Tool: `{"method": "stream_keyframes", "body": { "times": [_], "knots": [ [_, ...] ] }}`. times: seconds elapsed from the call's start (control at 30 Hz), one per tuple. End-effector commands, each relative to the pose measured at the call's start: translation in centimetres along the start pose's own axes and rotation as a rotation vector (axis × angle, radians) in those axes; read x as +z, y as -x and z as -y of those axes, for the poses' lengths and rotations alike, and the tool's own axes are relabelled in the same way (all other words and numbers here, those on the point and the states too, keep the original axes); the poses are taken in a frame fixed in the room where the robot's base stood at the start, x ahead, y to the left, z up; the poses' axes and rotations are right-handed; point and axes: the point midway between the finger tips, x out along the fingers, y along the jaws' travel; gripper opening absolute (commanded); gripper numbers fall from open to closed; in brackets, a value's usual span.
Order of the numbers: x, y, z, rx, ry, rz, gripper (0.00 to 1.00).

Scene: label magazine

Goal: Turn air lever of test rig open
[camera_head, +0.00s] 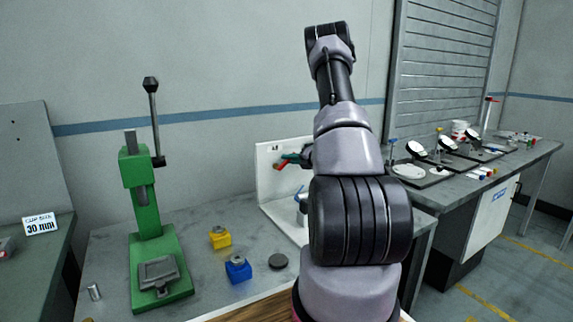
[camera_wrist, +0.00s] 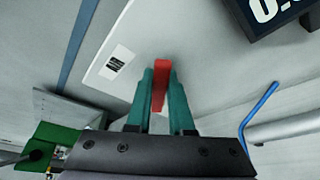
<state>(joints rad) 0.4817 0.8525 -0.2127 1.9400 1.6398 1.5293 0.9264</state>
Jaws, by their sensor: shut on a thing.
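The test rig (camera_head: 273,195) is a white panel with a base, standing on the grey bench behind my arm. Its red air lever (camera_head: 279,166) shows at the panel's upper part, beside my gripper. My gripper (camera_head: 293,158) has green fingers and is at the lever. In the wrist view the red lever (camera_wrist: 160,84) stands between the two green fingertips of my gripper (camera_wrist: 161,90), which are shut on it. The panel (camera_wrist: 128,50) lies behind them with a small black-and-white label. My arm hides part of the rig, and the lever's pivot cannot be made out.
A green press (camera_head: 150,230) stands left on the bench. A yellow block (camera_head: 220,238), a blue block (camera_head: 238,270) and a dark disc (camera_head: 278,261) lie before the rig. In the wrist view a blue hooked part (camera_wrist: 258,112) and a dark display (camera_wrist: 270,14) are to the right.

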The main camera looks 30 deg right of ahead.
Motion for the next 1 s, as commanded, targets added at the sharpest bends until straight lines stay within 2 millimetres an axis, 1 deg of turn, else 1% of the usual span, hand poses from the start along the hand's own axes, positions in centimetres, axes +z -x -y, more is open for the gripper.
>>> {"method": "stream_keyframes", "body": {
  "times": [0.33,0.6,0.8,1.0],
  "knots": [
    [-0.3,-0.1,-1.9,-0.127,0.303,0.0,0.0],
    [-1.0,-0.3,-3.1,-0.223,0.534,-0.002,0.0],
    [-1.5,-0.6,-3.7,-0.284,0.681,-0.003,0.0],
    [-1.9,-0.7,-4.1,-0.329,0.788,-0.004,0.0]
  ]
}}
